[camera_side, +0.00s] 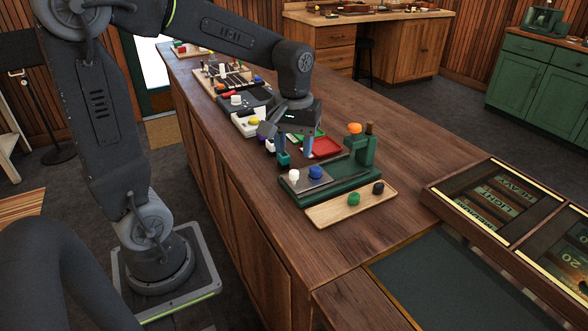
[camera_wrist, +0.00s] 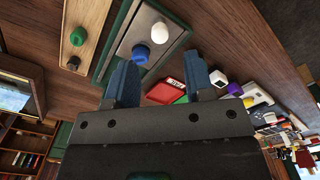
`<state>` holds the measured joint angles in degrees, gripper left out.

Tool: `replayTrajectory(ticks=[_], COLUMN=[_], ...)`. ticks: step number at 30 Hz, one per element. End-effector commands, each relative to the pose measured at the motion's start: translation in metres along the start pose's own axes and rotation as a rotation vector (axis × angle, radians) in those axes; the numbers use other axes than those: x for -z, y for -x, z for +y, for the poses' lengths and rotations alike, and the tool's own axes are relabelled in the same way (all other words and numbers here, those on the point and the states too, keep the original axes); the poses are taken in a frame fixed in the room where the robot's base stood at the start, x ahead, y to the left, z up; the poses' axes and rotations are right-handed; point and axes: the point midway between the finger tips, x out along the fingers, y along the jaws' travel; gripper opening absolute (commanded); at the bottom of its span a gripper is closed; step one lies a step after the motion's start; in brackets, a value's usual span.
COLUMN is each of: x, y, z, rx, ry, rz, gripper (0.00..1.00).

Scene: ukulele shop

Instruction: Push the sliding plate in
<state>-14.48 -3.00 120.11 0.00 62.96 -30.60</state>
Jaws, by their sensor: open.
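The sliding plate (camera_side: 302,184) is a flat grey plate on a dark green base (camera_side: 335,187) with an upright green post. A blue knob (camera_side: 315,172) and a white knob (camera_side: 294,175) stand on it. In the wrist view the plate (camera_wrist: 128,34) is at the upper left with the blue knob (camera_wrist: 140,55) and white knob (camera_wrist: 159,32). My gripper (camera_side: 295,154) is open, fingers pointing down, at the plate's far side in the side view. In the wrist view my gripper (camera_wrist: 160,78) has nothing between its fingers; the left finger looks close to the blue knob. I cannot tell if they touch.
A wooden tray (camera_side: 335,210) in front of the base holds a green knob (camera_side: 354,199) and a black knob (camera_side: 378,188). An orange knob (camera_side: 355,128) tops the post. A red tray (camera_side: 324,148) lies behind. More parts line the bench.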

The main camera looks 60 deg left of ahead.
Motion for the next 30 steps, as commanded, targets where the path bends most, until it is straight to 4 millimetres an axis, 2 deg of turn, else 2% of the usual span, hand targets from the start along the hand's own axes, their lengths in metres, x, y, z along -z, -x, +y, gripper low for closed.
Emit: replayTrajectory(ticks=[3,9,15,23,30], x=[-0.001,-0.001,0.0,0.0,0.0], y=[-0.025,-0.053,-0.064,-0.065,-0.064], z=[0.0,0.0,0.0,0.0,0.0], rx=[0.002,0.001,0.0,-0.001,-0.001], ry=[-0.001,-0.001,-0.001,-0.001,-0.001], rz=[-0.004,-0.002,0.001,0.001,0.001], gripper=[0.48,0.48,0.48,0.48,0.25])
